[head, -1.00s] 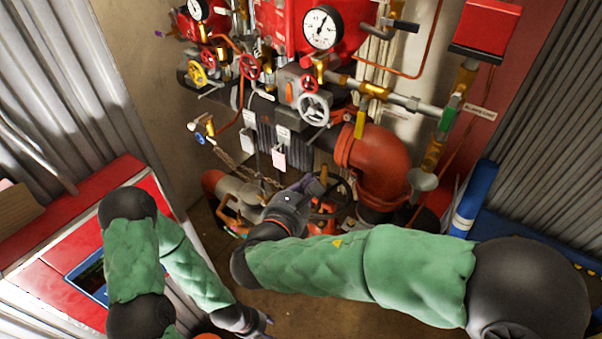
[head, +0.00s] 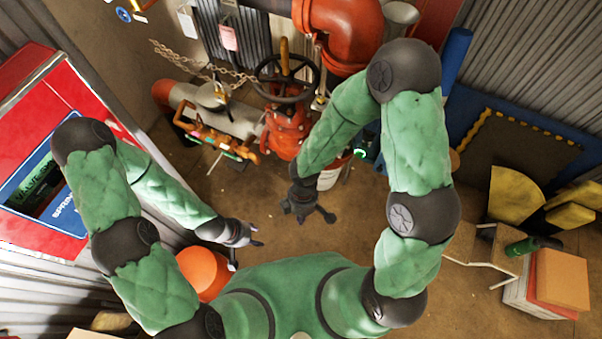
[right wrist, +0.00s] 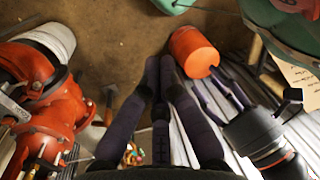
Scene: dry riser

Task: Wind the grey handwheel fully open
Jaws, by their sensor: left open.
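A dark grey handwheel (head: 285,78) sits on a red valve body (head: 287,128) in the upper middle of the head view. The lighter grey handwheel of the upper pipework is out of view. My right gripper (head: 309,213) hangs below and right of the red valve, with its fingers spread and nothing between them. In the right wrist view, the dark fingers of my right gripper (right wrist: 160,68) point over the floor and touch nothing. My left gripper (head: 247,246) is open and empty, lower left of the valve; it also shows in the right wrist view (right wrist: 255,100).
An orange container (head: 205,272) stands close to my left gripper. A white bucket (head: 332,175) is near my right forearm. A chain (head: 200,62) hangs left of the handwheel. A red cabinet (head: 35,135) is at left, boxes (head: 548,282) at right.

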